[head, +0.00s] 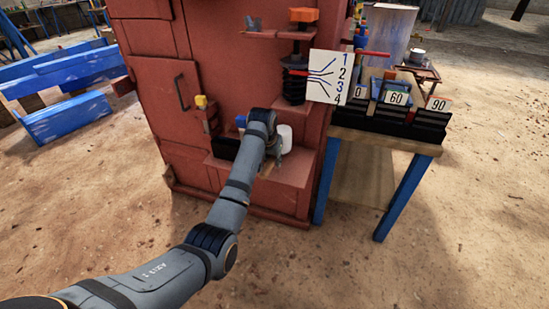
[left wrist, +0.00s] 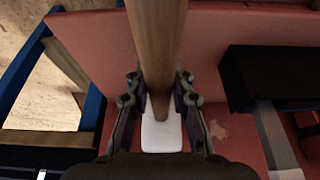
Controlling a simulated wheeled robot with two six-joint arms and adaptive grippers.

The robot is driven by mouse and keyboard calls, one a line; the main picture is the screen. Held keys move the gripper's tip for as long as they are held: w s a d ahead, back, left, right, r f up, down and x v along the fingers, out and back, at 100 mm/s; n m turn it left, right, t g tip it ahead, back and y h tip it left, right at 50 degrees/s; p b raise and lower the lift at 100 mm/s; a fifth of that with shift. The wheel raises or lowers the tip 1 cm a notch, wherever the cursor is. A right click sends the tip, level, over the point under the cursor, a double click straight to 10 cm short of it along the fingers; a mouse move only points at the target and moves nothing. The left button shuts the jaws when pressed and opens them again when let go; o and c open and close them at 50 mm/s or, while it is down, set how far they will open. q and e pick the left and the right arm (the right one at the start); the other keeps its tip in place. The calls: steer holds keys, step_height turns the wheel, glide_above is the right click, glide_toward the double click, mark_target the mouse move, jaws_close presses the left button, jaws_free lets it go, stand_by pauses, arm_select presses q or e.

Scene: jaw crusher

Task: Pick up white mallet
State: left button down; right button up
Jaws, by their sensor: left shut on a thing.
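The white mallet shows in the left wrist view with its wooden handle (left wrist: 155,45) running from the top edge down between my fingers. Its white head (left wrist: 162,137) shows just past the fingertips. In the head view the white head (head: 285,137) shows beside my left wrist, over the red ledge. My left gripper (left wrist: 158,105) is shut on the mallet's handle, with one finger on each side. In the head view my left gripper (head: 274,155) is partly hidden by my arm. I cannot tell whether the mallet touches the ledge. My right gripper is not in view.
A black block-shaped object (left wrist: 275,78) and a grey bar lie right of the mallet in the wrist view. The red machine (head: 180,100) stands close behind. A numbered sign (head: 330,77) hangs to the right, above a blue-legged table (head: 410,147). Open ground lies in front.

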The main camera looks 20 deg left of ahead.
mark_target(266, 169)
arm_select(q)
step_height(266, 169, up, 6)
steer(key=shift+w+f+p, duration=0.1)
steer(key=shift+p, duration=0.85)
steer(key=s+p, duration=0.2)
steer(key=s, duration=0.6)
steer(key=shift+s+a, duration=0.15)
steer(key=shift+s, duration=0.25)
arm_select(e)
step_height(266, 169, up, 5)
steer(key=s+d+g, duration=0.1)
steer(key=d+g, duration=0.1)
arm_select(q)
steer(key=s+p, duration=0.2)
steer(key=s, duration=0.9)
steer(key=shift+a, duration=0.2)
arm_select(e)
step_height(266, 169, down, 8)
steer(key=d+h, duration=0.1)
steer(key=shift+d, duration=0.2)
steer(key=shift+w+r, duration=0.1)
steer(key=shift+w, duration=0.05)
